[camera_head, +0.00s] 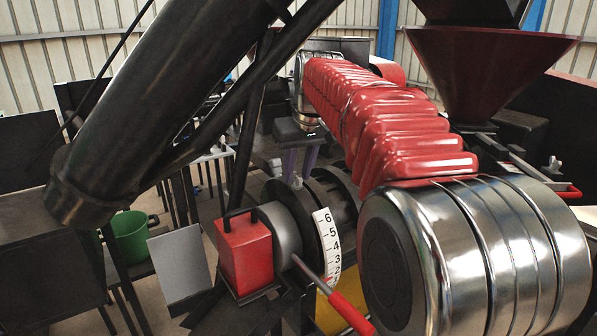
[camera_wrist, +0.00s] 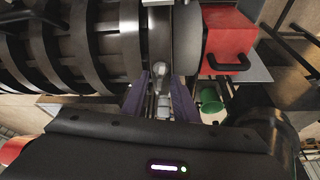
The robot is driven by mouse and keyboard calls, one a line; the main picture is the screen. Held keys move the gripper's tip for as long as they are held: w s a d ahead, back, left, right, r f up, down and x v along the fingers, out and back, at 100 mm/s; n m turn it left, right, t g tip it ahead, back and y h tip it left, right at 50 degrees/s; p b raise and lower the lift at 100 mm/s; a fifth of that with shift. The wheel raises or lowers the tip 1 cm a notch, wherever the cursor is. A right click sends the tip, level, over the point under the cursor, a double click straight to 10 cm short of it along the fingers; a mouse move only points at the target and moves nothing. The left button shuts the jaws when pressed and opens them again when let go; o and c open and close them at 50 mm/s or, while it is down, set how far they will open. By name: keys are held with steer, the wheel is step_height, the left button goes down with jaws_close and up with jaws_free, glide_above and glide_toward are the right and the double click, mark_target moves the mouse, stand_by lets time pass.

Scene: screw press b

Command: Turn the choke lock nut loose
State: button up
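My gripper (camera_head: 298,166) points down just behind and above the dark choke disc (camera_head: 302,205). It also shows in the wrist view (camera_wrist: 160,102), its two purple fingers apart. A small grey metal piece with a stem (camera_wrist: 161,80) lies between the fingers, with a gap visible on both sides. I cannot tell whether this piece is the lock nut. A white scale plate (camera_head: 327,242) with black numbers is on the disc. A grey lever with a red grip (camera_head: 350,314) slants down in front of it. The fingertips are partly hidden in the head view.
A red box with a black handle (camera_head: 244,252) stands left of the disc and shows in the wrist view (camera_wrist: 228,42). The ribbed barrel (camera_wrist: 80,45) fills the wrist view's upper left. A green bucket (camera_head: 130,238) stands behind. A thick dark pipe (camera_head: 165,95) crosses the upper left.

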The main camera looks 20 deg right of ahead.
steer(key=shift+f, duration=0.2)
steer(key=shift+c, duration=0.2)
jaws_close()
steer(key=shift+n, duration=0.6)
steer(key=n+y, duration=0.1)
steer(key=n, duration=0.1)
steer(key=n+y, duration=0.1)
steer(key=n, duration=0.2)
steer(key=shift+w+d, duration=0.15)
steer(key=shift+d, duration=0.05)
steer(key=n+g+y, duration=0.1)
steer(key=n, duration=0.2)
steer(key=n+g, duration=0.1)
steer(key=n, duration=0.2)
steer(key=shift+y, duration=0.4)
steer(key=shift+d, duration=0.1)
